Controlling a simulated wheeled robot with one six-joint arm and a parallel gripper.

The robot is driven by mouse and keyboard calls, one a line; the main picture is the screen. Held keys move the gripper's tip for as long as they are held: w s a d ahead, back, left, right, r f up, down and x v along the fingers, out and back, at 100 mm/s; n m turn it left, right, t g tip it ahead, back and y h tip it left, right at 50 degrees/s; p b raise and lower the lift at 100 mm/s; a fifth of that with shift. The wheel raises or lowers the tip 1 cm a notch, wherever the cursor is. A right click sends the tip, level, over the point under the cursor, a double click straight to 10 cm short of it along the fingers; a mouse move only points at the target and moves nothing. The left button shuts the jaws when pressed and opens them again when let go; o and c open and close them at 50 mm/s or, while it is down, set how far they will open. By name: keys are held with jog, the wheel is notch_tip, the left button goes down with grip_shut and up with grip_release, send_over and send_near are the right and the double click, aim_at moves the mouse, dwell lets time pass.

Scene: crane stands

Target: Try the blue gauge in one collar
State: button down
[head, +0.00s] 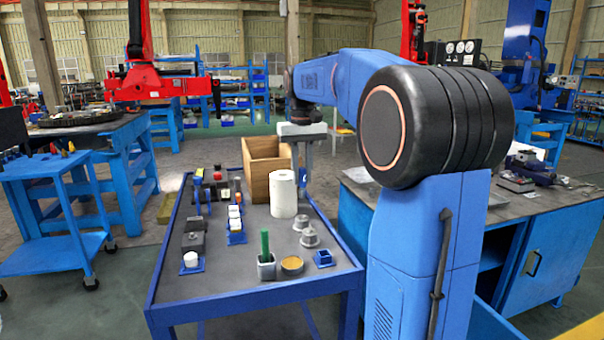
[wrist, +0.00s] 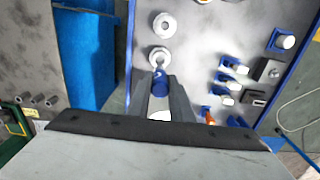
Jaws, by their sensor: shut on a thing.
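In the wrist view my gripper (wrist: 160,98) is shut on the blue gauge (wrist: 160,84), a small blue piece between the fingers. Two grey round collars stand on the table: a farther one (head: 301,222) and a nearer one (head: 309,238) in the head view. In the wrist view, one collar (wrist: 160,57) appears just beyond the gauge's tip, and the other (wrist: 165,25) lies past it. I cannot tell the gauge's height above the table.
The white roll (head: 283,194) and a wooden box (head: 266,160) stand near the gripper. A grey cup (head: 266,267) with a green stick, a round brown dish (head: 292,265) and a blue square holder (head: 323,258) are in front. Blue-based fixtures fill the table's left side.

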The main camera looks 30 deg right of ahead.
aim_at(302, 197)
jog(key=shift+f, duration=2.75)
jog(key=shift+f, duration=1.65)
jog(key=shift+r, duration=0.1)
jog(key=shift+r, duration=3.2)
